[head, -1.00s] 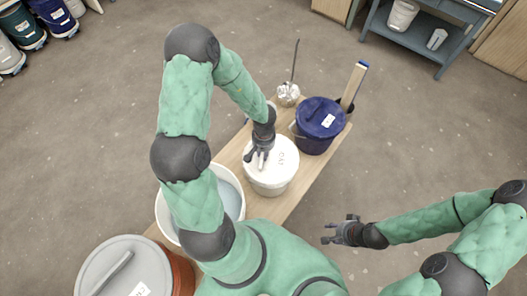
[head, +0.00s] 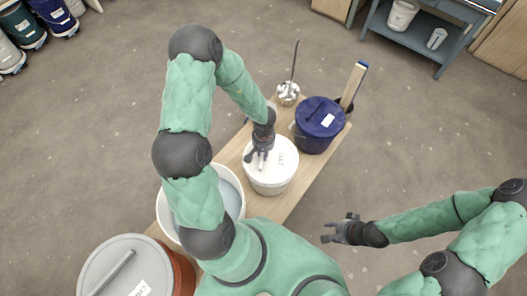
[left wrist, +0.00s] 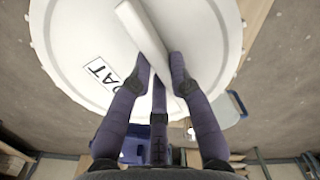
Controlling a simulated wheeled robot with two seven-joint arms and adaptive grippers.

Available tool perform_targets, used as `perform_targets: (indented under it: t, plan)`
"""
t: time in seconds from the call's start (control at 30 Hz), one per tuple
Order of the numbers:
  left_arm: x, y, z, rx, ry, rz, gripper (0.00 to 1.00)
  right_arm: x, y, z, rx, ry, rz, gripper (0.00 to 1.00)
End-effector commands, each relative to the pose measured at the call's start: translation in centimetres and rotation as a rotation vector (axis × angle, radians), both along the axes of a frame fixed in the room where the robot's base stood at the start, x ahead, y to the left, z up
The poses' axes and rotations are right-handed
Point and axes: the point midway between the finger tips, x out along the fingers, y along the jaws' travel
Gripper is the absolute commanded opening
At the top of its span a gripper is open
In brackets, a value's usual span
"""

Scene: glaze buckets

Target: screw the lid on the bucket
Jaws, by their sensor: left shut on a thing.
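The white lid (head: 287,168) lies on top of the white bucket (head: 271,189) on the wooden bench. It looks level. It has a bar handle (left wrist: 139,25) across its middle and a lettered label (left wrist: 99,73). My left gripper (head: 258,158) reaches down onto the lid from above. In the left wrist view its fingers (left wrist: 161,80) are on either side of the handle and shut on it. The fingers hide part of the handle, and the thread is hidden. My right gripper (head: 338,228) is open and empty over the floor, right of the bench.
An open white tub (head: 231,192) is at the near left, and a grey-lidded brown bucket (head: 182,272) is nearer still. The floor right of the bench is clear.

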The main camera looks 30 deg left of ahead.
Motion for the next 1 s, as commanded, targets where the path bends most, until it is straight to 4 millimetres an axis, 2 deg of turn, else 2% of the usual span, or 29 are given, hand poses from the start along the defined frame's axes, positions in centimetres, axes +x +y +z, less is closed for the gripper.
perform_targets:
  t: [1.0]
  plan:
    - [0.0,0.0,-0.41,0.0,0.0,-0.001,0.0,0.0,0.0,0.89,0.0,0.0,0.0,0.4]
